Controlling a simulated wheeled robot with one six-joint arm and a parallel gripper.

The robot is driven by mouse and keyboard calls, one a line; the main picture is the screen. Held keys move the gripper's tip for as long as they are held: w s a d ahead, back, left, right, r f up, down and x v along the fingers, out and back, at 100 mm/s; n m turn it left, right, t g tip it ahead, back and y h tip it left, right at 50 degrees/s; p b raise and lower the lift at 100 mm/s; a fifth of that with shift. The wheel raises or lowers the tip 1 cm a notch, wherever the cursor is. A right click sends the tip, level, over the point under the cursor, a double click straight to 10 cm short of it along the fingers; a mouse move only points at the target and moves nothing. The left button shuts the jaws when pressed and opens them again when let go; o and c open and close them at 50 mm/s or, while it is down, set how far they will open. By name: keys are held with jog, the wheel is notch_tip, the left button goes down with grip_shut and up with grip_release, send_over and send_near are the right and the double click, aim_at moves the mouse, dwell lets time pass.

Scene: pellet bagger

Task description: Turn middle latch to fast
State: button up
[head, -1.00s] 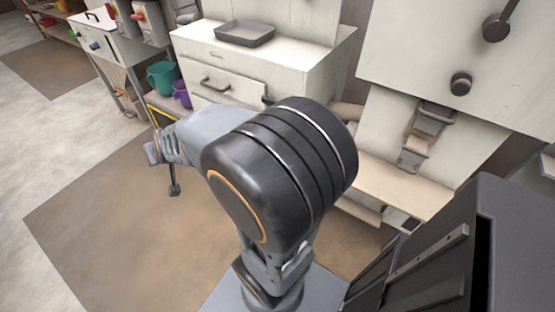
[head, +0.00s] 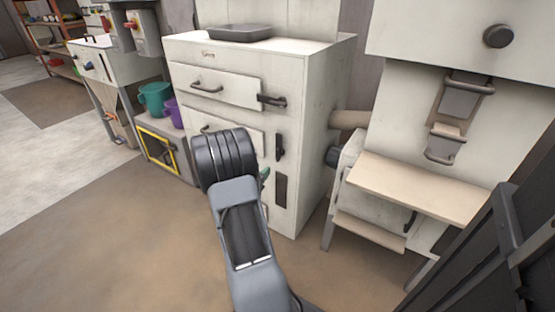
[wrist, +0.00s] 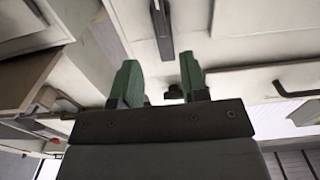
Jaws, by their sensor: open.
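The white cabinet (head: 305,110) has a column of dark fittings by its drawers. The upper latch (head: 271,100) lies roughly level and the middle latch (head: 280,147) stands upright. My gripper (head: 264,176) is mostly hidden behind my arm; only a bit of green finger shows, left of and below the middle latch. In the wrist view my gripper (wrist: 160,85) is open and empty, with two green fingers apart. A small dark part (wrist: 175,92) shows between them; I cannot tell whether it belongs to the middle latch. The latch's label is not readable.
A dark upright slot or plate (head: 280,189) is below the middle latch. Drawer handles (head: 206,86) stick out on the cabinet's left. A grey tray (head: 240,33) sits on top. A beige table (head: 415,187) stands at right. The floor (head: 120,235) at left is clear.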

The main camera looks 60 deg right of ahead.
aim_at(276, 155)
jog(key=d+b, duration=0.3)
jog(key=d, duration=0.8)
jog(key=shift+d, duration=0.3)
jog(key=shift+c, duration=0.2)
jog(key=c, duration=0.6)
jog(key=shift+o, duration=0.2)
